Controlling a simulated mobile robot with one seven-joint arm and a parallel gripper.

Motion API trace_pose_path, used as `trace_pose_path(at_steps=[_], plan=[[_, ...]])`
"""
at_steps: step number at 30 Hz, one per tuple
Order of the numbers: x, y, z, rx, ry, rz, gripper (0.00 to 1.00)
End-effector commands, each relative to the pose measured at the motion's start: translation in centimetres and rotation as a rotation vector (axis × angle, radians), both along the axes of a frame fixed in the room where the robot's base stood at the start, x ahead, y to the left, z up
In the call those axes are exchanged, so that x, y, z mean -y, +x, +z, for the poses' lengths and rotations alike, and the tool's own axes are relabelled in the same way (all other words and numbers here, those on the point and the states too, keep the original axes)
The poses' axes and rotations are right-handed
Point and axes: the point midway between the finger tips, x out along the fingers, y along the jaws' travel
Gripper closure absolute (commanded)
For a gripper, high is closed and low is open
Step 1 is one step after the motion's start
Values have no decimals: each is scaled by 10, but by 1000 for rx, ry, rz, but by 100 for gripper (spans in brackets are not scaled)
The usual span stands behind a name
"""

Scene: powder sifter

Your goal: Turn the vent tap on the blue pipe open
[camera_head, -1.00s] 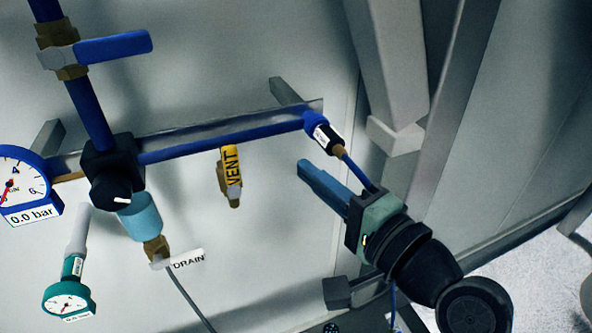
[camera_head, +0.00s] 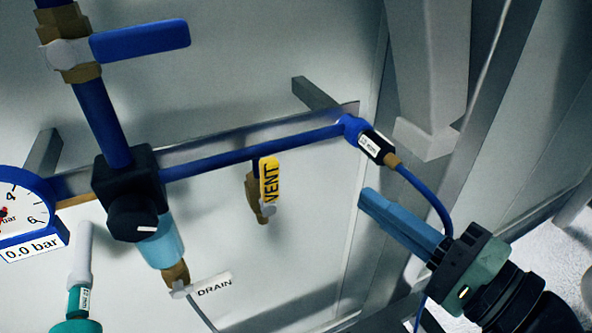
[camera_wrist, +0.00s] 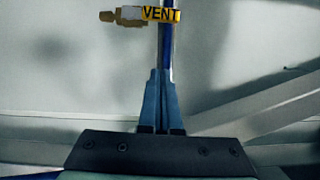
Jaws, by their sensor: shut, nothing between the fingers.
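The vent tap is a small brass valve (camera_head: 253,190) with a yellow handle marked VENT (camera_head: 270,180), hanging below the thin blue pipe (camera_head: 250,152). In the head view the handle lies roughly along the brass body. In the wrist view the yellow handle (camera_wrist: 161,14) shows at the top, ahead of the fingertips, with the brass body (camera_wrist: 122,17) to its left. My gripper (camera_head: 364,198) has its blue fingers shut and empty, to the right of the tap and apart from it. The closed fingers also show in the wrist view (camera_wrist: 160,75).
A larger valve with a blue lever (camera_head: 140,40) is on the upright pipe. A black regulator (camera_head: 128,195), a gauge reading 0.0 bar (camera_head: 25,215) and a DRAIN tag (camera_head: 214,285) are at left. A black-collared fitting (camera_head: 376,147) and blue hose are near my gripper.

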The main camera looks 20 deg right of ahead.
Motion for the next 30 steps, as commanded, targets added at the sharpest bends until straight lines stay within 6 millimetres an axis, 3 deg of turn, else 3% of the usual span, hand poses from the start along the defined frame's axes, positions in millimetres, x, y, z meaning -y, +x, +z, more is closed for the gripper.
trace_pose_path(at_steps=[10, 19, 30], plan=[[-23, 74, 6, -2, 1, 7, 100], [-56, 71, 4, -2, -1, 3, 100], [-61, 71, 3, 0, -1, 1, 100]])
